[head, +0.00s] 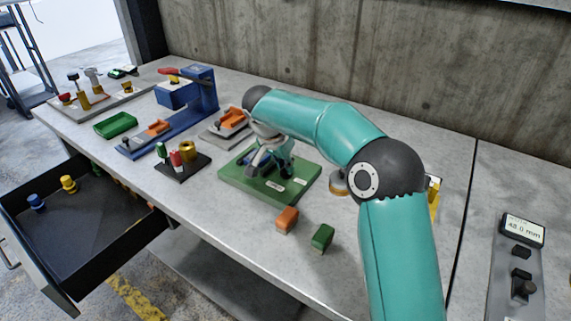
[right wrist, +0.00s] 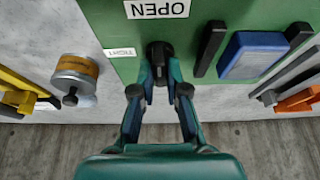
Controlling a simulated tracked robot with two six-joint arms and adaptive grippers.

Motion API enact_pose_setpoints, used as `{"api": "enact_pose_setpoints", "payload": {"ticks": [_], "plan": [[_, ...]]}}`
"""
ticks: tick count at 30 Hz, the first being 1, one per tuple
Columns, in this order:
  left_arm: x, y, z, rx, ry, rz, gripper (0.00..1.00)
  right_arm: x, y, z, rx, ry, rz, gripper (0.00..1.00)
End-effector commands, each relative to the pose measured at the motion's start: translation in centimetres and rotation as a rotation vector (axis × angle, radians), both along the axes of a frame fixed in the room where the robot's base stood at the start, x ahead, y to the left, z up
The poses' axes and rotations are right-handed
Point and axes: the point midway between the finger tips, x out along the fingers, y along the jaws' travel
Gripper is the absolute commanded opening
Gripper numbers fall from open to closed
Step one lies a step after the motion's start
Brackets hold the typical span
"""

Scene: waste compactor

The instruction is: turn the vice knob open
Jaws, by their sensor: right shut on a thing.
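The vice sits on a green base plate (head: 237,181) in the middle of the bench. In the right wrist view the green plate (right wrist: 120,38) carries a white OPEN label (right wrist: 157,9) and a smaller TIGHT label (right wrist: 120,53). The black vice knob (right wrist: 159,49) stands at the plate's edge near the TIGHT label. My right gripper (right wrist: 159,78) is shut on the knob, one finger on each side. A blue block (right wrist: 252,56) lies between two dark bars on the plate. In the head view the right gripper (head: 268,160) covers the knob. My left gripper is out of view.
An orange block (head: 287,220) and a green block (head: 322,238) lie in front of the plate. A small rack (head: 180,168) and a blue stand (head: 205,92) are to the left. An open drawer (head: 90,225) juts out front left. A concrete wall (head: 350,50) stands behind.

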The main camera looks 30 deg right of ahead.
Motion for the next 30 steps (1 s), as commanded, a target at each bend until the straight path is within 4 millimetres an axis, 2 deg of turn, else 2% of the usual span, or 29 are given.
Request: {"api": "enact_pose_setpoints", "payload": {"ticks": [15, 16, 20, 30], "plan": [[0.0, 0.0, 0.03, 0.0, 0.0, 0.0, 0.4, 0.13, 0.06, 0.15, 0.002, -0.007, -0.025, 0.0], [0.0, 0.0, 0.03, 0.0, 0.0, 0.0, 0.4, 0.14, 0.07, 0.15, 0.002, -0.007, -0.025, 0.15], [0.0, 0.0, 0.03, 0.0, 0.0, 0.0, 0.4, 0.1, 0.06, 0.11, 0.001, -0.006, -0.025, 0.37], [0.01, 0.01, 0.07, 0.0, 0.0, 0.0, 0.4, 0.04, 0.06, 0.15, 0.001, -0.002, -0.024, 0.39]]}}
